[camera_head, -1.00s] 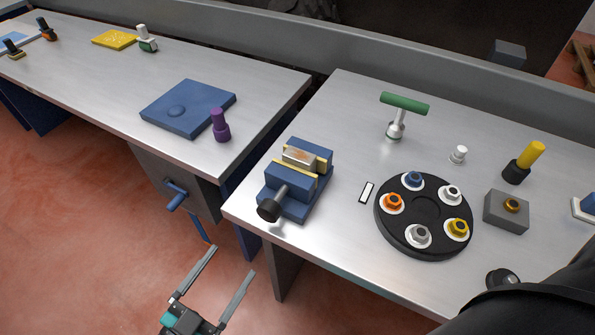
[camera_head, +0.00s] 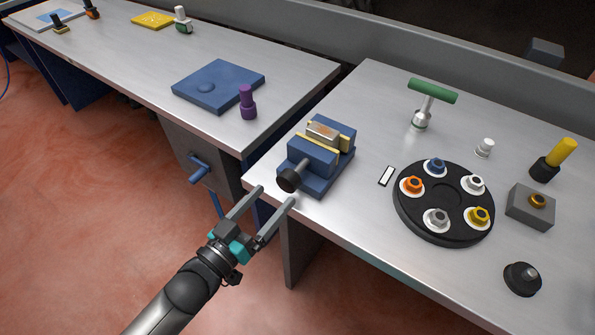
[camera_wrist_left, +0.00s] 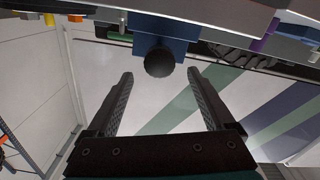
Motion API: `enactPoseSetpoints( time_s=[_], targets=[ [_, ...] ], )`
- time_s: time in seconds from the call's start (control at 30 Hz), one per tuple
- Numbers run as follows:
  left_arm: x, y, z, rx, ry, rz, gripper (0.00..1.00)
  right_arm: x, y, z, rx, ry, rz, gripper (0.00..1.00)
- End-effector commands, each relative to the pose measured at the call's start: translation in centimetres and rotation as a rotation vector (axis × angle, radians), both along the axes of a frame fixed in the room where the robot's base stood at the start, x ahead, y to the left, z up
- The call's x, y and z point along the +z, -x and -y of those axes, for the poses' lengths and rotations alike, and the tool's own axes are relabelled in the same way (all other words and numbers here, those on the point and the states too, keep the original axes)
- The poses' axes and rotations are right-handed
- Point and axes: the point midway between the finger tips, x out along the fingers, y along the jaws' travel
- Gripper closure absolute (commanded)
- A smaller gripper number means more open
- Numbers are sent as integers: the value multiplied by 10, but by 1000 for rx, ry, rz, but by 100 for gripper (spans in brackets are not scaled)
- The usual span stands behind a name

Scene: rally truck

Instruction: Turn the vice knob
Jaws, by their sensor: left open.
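The blue vice (camera_head: 318,160) stands at the front left corner of the right-hand table, with a metal block between its yellow-edged jaws. Its black round knob (camera_head: 288,180) sticks out toward me over the front edge on a metal shaft. My left gripper (camera_head: 277,194) is open and empty, its two fingers pointing at the knob from just in front and below. In the left wrist view, the knob (camera_wrist_left: 159,62) lies ahead, between the lines of the two fingers and beyond their tips. My right gripper is not in view.
A black round tray (camera_head: 467,213) with several coloured nuts, a green T-handle tool (camera_head: 432,91) and a grey block (camera_head: 530,205) are right of the vice. A left table holds a blue plate (camera_head: 218,84) and a purple-handled piece (camera_head: 247,103). The table's front edge lies close to my gripper.

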Motion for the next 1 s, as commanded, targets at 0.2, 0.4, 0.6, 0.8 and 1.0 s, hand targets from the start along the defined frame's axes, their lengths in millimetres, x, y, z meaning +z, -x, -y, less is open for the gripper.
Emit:
enactPoseSetpoints(
  time_s=[0.2, 0.4, 0.6, 0.8, 1.0],
  targets=[
    [0, -33, 24, 1, 0, 2, 13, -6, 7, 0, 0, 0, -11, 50],
    [0, -59, 42, 0, -2, 3, 13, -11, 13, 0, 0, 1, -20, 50],
    [-1, -74, 54, 0, -2, 1, 13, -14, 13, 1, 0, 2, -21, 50],
    [-1, -78, 57, 0, -4, 0, 13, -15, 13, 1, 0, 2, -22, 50],
    [0, -77, 56, -1, -3, 0, 14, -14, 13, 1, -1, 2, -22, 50]
  ],
)
